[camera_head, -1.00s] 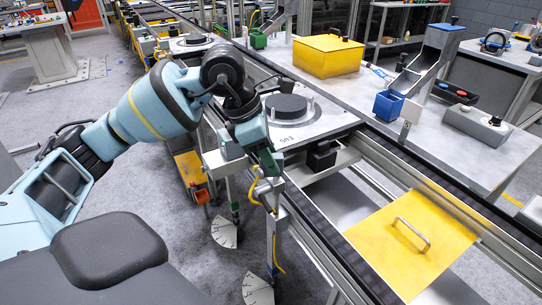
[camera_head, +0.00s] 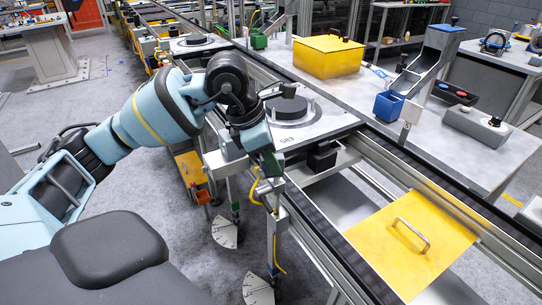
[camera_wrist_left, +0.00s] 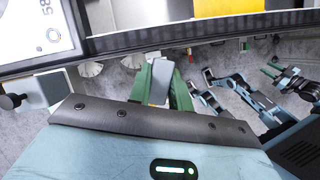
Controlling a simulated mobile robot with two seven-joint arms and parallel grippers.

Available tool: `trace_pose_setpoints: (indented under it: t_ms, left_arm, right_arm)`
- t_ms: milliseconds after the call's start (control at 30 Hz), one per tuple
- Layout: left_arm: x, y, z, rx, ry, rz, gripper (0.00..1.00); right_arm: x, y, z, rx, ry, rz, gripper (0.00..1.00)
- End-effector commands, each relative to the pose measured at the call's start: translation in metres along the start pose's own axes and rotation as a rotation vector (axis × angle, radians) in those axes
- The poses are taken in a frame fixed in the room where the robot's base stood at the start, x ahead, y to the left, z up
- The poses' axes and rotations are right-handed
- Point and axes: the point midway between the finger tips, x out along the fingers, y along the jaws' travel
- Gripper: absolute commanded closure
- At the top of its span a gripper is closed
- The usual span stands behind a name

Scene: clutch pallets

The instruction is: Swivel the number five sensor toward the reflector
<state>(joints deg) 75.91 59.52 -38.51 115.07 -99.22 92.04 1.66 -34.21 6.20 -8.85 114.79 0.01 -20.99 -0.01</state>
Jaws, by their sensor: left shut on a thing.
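My left gripper (camera_head: 268,168) is at the near edge of the conveyor, beside the sensor posts. In the left wrist view its green fingers (camera_wrist_left: 160,85) are shut on a grey block, the sensor (camera_wrist_left: 160,78), which shows between them. In the head view the fingers and wrist largely hide that sensor. No number five can be read on it. White graduated dials (camera_head: 225,232) sit low by the posts. I cannot make out which part is the reflector. Green-tipped teal and black parts at the right of the left wrist view look like my right gripper (camera_wrist_left: 278,68); its jaws are unclear.
A pallet with a black disc (camera_head: 290,108) rests on the conveyor just beyond my left gripper. A yellow plate with a handle (camera_head: 412,236) lies at the right. A yellow cable (camera_head: 256,188) hangs by the post. A yellow box (camera_head: 328,57) and blue bin (camera_head: 389,105) stand beyond.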

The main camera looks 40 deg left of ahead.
Motion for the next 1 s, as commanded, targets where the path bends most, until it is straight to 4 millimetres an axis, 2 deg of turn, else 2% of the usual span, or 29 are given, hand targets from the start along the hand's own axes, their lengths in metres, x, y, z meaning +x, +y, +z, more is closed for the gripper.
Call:
trace_pose_setpoints:
  t_ms: [400, 833, 867, 1000]
  left_arm:
    - [-0.002, -0.005, 0.002, -0.306, -0.002, 0.127, 1.00]
    - [0.000, -0.004, 0.001, -0.346, -0.002, 0.143, 1.00]
    - [0.000, -0.004, 0.001, -0.346, -0.002, 0.143, 0.77]
    - [0.000, -0.004, 0.001, -0.346, -0.002, 0.143, 0.59]
  right_arm:
    - [-0.010, 0.000, -0.016, -0.003, 0.023, 0.003, 0.64]
    - [-0.009, 0.002, -0.014, -0.006, 0.020, 0.004, 0.64]
    - [-0.009, 0.002, -0.015, -0.006, 0.021, 0.004, 0.64]
    - [-0.008, 0.002, -0.017, -0.008, 0.025, 0.004, 0.64]
